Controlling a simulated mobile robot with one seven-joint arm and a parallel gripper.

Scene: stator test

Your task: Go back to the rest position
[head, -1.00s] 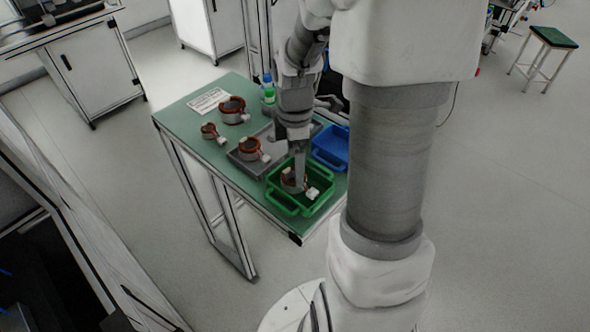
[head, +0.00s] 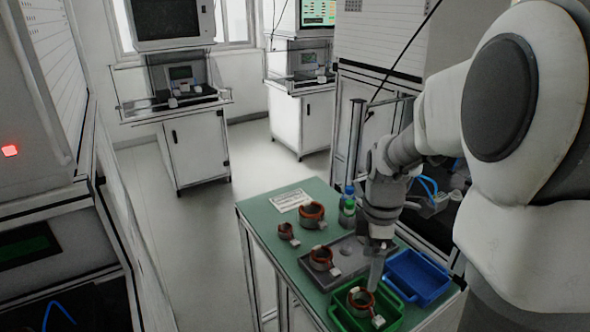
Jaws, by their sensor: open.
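My gripper (head: 374,284) points down over the green bin (head: 336,315) on the green-topped table (head: 262,207). Its fingers end just above or beside a copper-wound stator (head: 361,299) lying in that bin. Whether they touch it I cannot tell. A second stator (head: 321,258) sits on the grey tray (head: 349,247). A large stator (head: 312,215) and a small one (head: 287,232) stand on the table to the left of the tray.
A blue bin (head: 417,277) stands right of the green one. Bottles (head: 348,205) stand behind the tray, and a printed sheet (head: 289,200) lies at the back. Test cabinets (head: 196,150) stand beyond. Floor (head: 185,245) left of the table is clear.

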